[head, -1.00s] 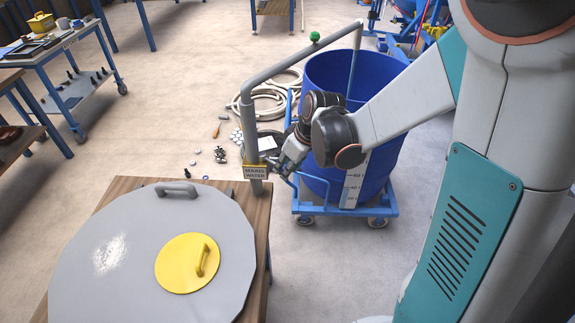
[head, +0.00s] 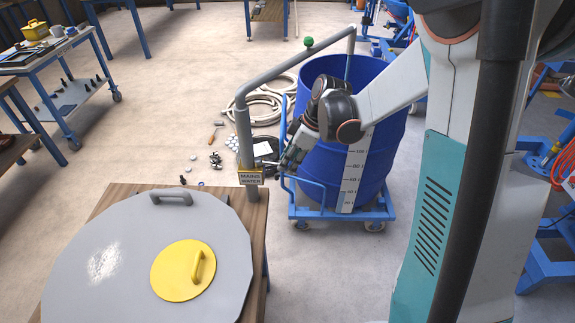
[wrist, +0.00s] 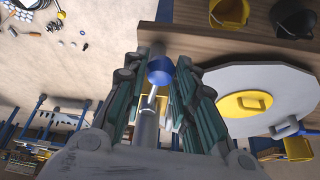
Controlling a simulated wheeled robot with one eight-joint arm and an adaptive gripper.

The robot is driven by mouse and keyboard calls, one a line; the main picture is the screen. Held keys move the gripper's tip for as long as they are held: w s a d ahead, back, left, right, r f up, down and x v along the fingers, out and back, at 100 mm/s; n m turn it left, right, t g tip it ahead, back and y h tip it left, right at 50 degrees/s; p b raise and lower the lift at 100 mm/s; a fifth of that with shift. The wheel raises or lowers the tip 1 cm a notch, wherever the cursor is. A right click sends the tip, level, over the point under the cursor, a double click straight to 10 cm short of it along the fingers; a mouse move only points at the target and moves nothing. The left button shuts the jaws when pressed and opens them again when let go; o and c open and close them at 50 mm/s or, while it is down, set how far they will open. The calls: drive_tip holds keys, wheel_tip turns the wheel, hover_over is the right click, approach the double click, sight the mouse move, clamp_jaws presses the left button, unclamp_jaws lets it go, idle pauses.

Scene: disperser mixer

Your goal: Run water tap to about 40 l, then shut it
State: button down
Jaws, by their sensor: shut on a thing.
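The grey water pipe (head: 243,130) rises from the bench edge beside a yellow sign reading MAINS WATER (head: 251,177) and arches over the blue drum (head: 318,155). Its thin spout end (head: 349,66) hangs above the drum's opening. The drum's white scale strip (head: 354,165) faces me; the water level inside cannot be made out. My gripper (head: 283,166) is at the pipe, just right of the sign. In the wrist view, my gripper (wrist: 160,92) is shut on the tap handle, whose blue part (wrist: 160,70) and pale stem (wrist: 153,97) show between the fingers.
The drum stands on a blue wheeled cart (head: 333,213). A grey round lid (head: 100,240) with a yellow hatch (head: 172,270) covers much of the wooden bench. Coiled hose (head: 262,104) and small tools lie on the floor behind the pipe.

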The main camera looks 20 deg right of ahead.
drive_tip(key=shift+w+d+n+g, duration=0.35)
drive_tip(key=shift+w+n, duration=0.4)
drive_tip(key=shift+n, duration=0.25)
drive_tip(key=c, duration=1.3)
unclamp_jaws()
drive_tip(key=shift+r, duration=0.1)
drive_tip(key=v, duration=1.2)
drive_tip(key=shift+d, duration=0.1)
